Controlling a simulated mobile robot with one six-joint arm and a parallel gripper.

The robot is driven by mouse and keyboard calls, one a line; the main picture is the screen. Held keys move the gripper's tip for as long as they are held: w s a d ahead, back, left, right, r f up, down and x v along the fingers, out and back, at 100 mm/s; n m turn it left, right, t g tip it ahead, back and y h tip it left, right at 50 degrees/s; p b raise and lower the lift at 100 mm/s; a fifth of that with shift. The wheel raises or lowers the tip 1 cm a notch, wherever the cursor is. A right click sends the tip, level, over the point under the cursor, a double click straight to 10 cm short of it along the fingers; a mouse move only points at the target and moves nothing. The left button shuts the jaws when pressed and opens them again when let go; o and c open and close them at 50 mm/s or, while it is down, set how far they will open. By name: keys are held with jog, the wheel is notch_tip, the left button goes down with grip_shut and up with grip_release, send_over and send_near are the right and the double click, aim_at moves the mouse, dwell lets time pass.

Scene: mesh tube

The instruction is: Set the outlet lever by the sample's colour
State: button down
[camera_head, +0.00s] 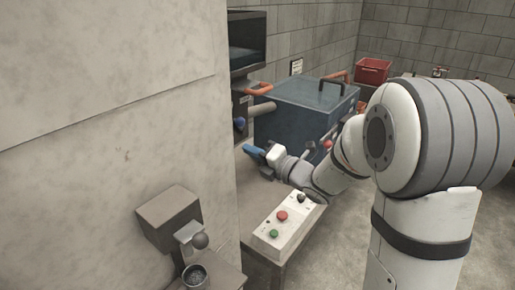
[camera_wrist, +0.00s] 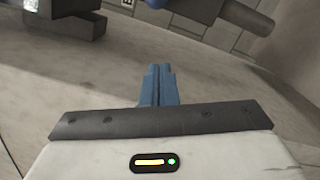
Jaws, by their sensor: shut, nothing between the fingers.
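My gripper (camera_head: 250,149) has blue fingers and is in front of the blue machine, above the bench. In the wrist view its fingers (camera_wrist: 158,72) are together with nothing between them. An orange handle (camera_head: 257,90) and a blue-tipped part (camera_head: 240,123) are behind my gripper, partly hidden by the wall. I cannot tell which part is the outlet lever.
A white control box (camera_head: 283,224) with red, green and black controls sits on the bench. A blue lidded machine (camera_head: 300,108) stands behind, with a red crate (camera_head: 373,70) farther back. A large pale wall (camera_head: 110,120) fills the left. Dark bracket (camera_wrist: 60,22) shows ahead in the wrist view.

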jog(key=w+a+r+p, duration=0.1)
jog(key=w+a+p, duration=0.2)
jog(key=w, duration=0.4)
jog(key=shift+w+r, duration=0.15)
jog(key=shift+r, duration=0.25)
